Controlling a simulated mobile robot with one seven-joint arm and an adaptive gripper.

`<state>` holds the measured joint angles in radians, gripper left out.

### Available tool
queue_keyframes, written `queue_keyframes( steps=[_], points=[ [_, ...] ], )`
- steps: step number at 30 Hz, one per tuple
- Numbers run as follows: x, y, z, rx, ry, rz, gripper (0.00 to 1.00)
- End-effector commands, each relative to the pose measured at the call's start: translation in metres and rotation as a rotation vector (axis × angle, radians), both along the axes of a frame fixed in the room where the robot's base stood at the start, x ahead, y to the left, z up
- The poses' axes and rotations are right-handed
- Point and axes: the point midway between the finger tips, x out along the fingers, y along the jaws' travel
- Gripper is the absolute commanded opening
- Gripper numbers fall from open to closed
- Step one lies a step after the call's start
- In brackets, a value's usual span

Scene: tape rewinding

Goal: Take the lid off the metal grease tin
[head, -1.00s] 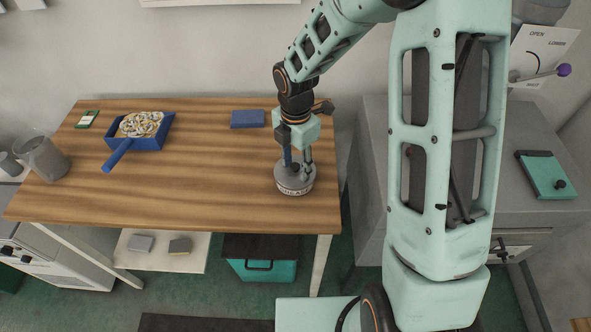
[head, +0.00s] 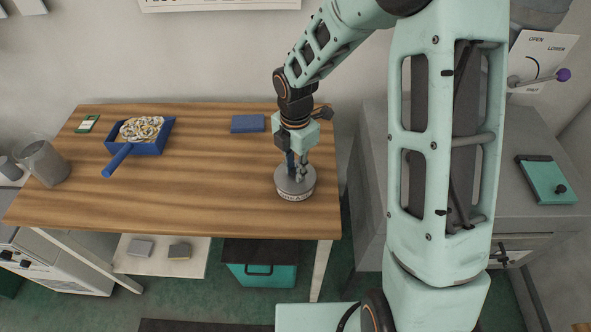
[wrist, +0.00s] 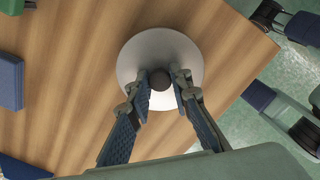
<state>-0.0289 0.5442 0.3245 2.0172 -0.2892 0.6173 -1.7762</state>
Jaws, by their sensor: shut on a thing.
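The round metal grease tin (head: 295,193) stands upright near the right front corner of the wooden table, with lettering on its side. Its pale round lid (wrist: 160,50) fills the middle of the wrist view, with a dark knob (wrist: 160,80) at its centre. My gripper (head: 298,176) points down over the tin. In the wrist view my gripper (wrist: 161,84) has its fingers on either side of the knob, shut on it. The lid appears to sit on the tin; I see no gap between them.
A blue dustpan-like tray (head: 152,148) with pale curls lies at the table's left, near a grey jug (head: 45,163). A blue block (head: 248,123) lies behind the tin to the left. The table's middle is clear. A grey cabinet (head: 365,200) stands to the right.

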Motion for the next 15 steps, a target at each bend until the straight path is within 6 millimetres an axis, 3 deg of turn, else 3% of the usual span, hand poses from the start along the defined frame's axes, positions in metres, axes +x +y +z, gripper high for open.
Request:
queue_keyframes(
  steps=[7, 11, 15],
  points=[
    [-0.005, 0.0, 0.013, -0.002, 0.013, 0.001, 0.0],
    [-0.004, 0.0, 0.031, -0.001, 0.01, 0.0, 0.0],
    [-0.018, -0.009, 0.055, -0.003, 0.009, -0.001, 0.0]
  ],
)
